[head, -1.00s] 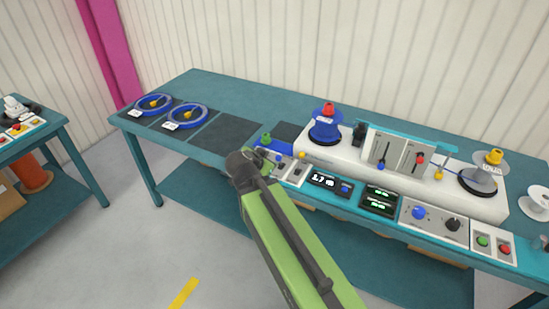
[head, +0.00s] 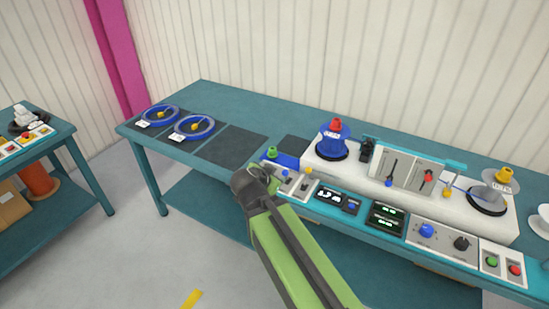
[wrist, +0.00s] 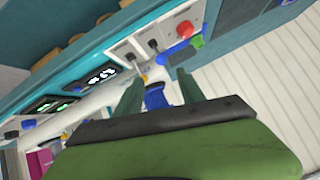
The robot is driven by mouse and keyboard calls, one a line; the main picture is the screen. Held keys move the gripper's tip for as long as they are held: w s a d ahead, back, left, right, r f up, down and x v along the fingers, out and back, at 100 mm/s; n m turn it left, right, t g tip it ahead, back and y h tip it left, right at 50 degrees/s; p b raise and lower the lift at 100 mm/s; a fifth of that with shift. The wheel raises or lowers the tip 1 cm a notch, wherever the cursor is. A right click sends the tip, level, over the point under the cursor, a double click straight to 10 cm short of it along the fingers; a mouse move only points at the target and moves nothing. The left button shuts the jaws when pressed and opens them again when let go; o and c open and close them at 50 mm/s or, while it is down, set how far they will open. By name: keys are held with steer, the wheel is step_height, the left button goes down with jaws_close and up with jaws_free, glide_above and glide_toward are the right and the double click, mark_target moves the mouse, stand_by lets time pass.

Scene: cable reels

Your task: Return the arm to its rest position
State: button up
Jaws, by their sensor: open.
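My arm, green and dark grey, reaches up from the bottom of the head view to the front edge of the teal bench (head: 240,95). The gripper end is mostly hidden there behind my dark wrist joint. In the wrist view my gripper (wrist: 160,88) has its two fingers apart. A blue thing (wrist: 155,97) shows between them. I cannot tell how far off it is, and nothing is visibly clamped.
A white machine (head: 405,190) with a blue reel (head: 333,142) and a grey reel (head: 489,197) stands right of my arm. Two blue rings (head: 194,127) lie on dark mats at left. Control panels (head: 440,240) line the front.

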steer(key=s+d+f+m+g, duration=0.1)
steer(key=s+d+f+g, duration=0.15)
steer(key=d, duration=0.65)
steer(key=s+d+f+m+g, duration=0.1)
steer(key=d+f+g, duration=0.15)
steer(key=d, duration=0.65)
steer(key=s+a+f+n+g+y, duration=0.4)
steer(key=s+n, duration=0.5)
steer(key=n, duration=0.1)
steer(key=shift+a+f+n, duration=0.15)
steer(key=shift+a+n, duration=0.05)
steer(key=shift+n, duration=0.2)
